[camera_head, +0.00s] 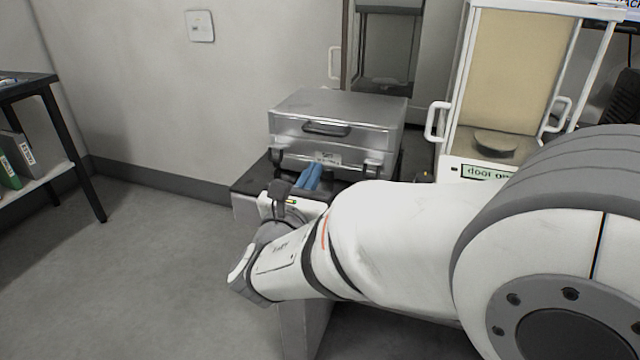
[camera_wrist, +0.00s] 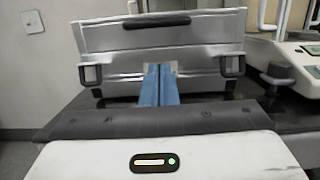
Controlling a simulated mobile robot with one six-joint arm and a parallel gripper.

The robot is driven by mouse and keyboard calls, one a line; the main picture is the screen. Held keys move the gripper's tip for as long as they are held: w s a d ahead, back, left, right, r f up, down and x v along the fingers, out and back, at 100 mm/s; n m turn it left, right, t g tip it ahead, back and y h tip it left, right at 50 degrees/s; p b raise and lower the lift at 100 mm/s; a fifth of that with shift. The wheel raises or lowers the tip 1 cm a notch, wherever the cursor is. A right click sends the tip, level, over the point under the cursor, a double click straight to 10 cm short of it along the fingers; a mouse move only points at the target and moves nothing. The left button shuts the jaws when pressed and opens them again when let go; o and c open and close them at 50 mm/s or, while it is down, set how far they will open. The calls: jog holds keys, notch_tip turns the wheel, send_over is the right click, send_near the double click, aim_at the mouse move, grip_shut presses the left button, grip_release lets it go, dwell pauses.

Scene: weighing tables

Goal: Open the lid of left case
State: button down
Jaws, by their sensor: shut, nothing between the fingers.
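The silver case (camera_head: 345,108) sits on the dark table at the middle of the head view, its lid down. A black handle (camera_head: 326,129) is on its front, with dark latches at both sides below. The case (camera_wrist: 200,38) fills the upper part of the wrist view, with its handle (camera_wrist: 157,21) at the top and its left latch (camera_wrist: 91,73) and right latch (camera_wrist: 232,66) at the sides. My gripper (camera_head: 312,174) has blue fingers, shut and empty, in front of the lower middle of the case. The fingers also show in the wrist view (camera_wrist: 158,84). Contact with the case cannot be told.
A glass-walled balance (camera_head: 494,142) with white door handles and a "door op…" display stands right of the case. Another glass enclosure (camera_head: 385,45) is behind. A shelf with binders (camera_head: 14,158) is at the far left. The floor left of the table is clear.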

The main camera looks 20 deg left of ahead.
aim_at(322, 133)
jog(key=shift+w+d+r+b, duration=0.1)
jog(key=shift+w+r+b, duration=0.2)
jog(key=shift+w+r, duration=1.4)
jog(key=shift+s+r, duration=0.1)
jog(key=shift+r+p, duration=0.65)
jog(key=shift+p, duration=0.4)
jog(key=shift+r+g, duration=0.1)
jog(key=shift+g, duration=0.2)
